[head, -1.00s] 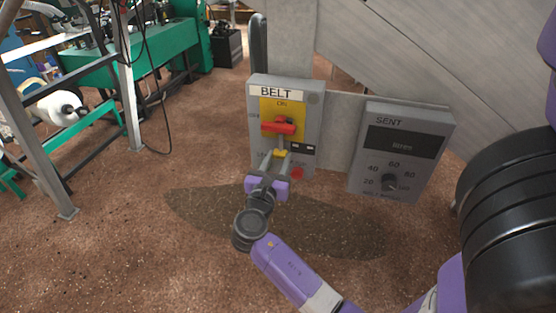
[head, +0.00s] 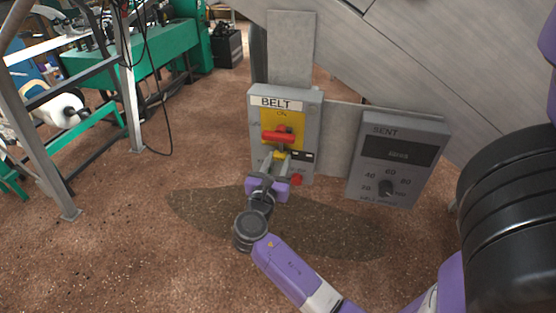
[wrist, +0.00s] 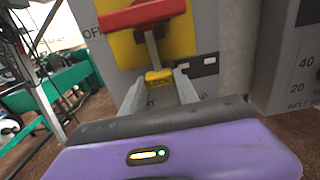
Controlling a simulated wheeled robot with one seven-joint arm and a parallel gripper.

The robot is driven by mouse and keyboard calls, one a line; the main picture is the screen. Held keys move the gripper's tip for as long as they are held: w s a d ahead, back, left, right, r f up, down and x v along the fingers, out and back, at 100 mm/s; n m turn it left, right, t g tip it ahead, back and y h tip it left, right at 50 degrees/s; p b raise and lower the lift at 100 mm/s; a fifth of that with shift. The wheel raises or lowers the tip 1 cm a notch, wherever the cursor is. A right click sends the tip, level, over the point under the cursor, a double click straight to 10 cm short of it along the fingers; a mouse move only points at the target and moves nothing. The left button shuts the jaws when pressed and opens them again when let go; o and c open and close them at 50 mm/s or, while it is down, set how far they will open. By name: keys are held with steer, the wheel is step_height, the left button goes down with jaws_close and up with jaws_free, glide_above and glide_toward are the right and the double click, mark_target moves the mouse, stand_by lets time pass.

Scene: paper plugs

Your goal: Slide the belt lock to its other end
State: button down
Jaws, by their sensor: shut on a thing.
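The belt lock (head: 280,155) is a small yellow slider on the grey BELT box (head: 312,118), just below the red switch handle (head: 278,137). In the wrist view the lock (wrist: 158,77) shows between my fingertips, under a grey stem that runs up to the red handle (wrist: 141,14). A short gap parts the lock from the handle. My gripper (head: 275,160) reaches up from below and is shut on the lock; its fingers (wrist: 158,83) stand on either side of it. The fingers hide part of the box's lower face.
A red stop button (head: 297,180) is close to the right of my gripper. A grey SENT panel (head: 398,170) with a dial stands to the right. A metal frame and green machine (head: 160,50) stand at left. The floor in front is open.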

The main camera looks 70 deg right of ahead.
steer(key=shift+r, duration=0.3)
steer(key=c, duration=0.9)
jaws_free()
steer(key=shift+f, duration=0.1)
steer(key=a, duration=0.5)
steer(key=a+b, duration=0.1)
steer(key=a, duration=0.1)
steer(key=shift+s+a, duration=0.3)
steer(key=shift+a, duration=0.1)
